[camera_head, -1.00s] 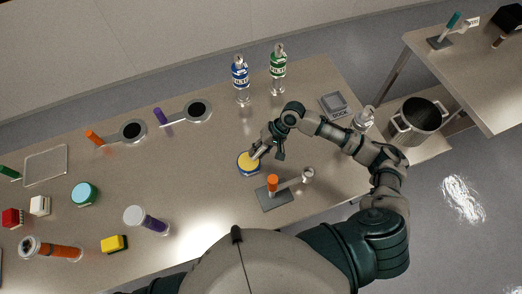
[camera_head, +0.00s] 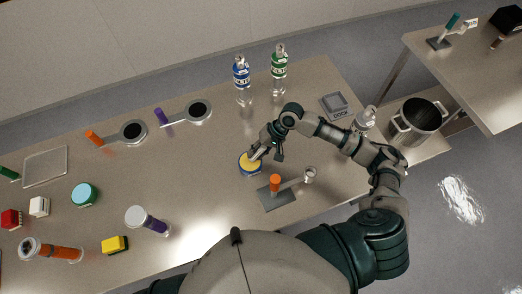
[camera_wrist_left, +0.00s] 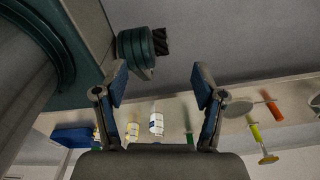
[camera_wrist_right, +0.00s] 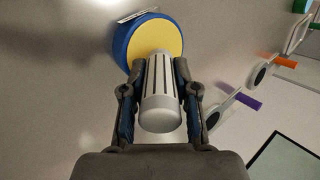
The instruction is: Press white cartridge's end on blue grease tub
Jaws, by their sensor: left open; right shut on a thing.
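The white cartridge (camera_wrist_right: 160,95), ribbed with dark slots, is held between the fingers of my right gripper (camera_wrist_right: 160,72). Its far end overlaps the yellow face of the blue grease tub (camera_wrist_right: 120,42) in the right wrist view. I cannot tell whether it touches the grease or hovers just above. In the head view the tub (camera_head: 241,169) stands on the table under my right gripper (camera_head: 257,153), which hides most of the cartridge. My left gripper (camera_wrist_left: 160,75) is open and empty in the left wrist view, away from the tub; the head view does not show it.
A grey plate (camera_head: 280,200) with an orange-handled lever stands close in front of the tub. Blue-label (camera_head: 241,75) and green-label (camera_head: 279,65) bottles stand behind.

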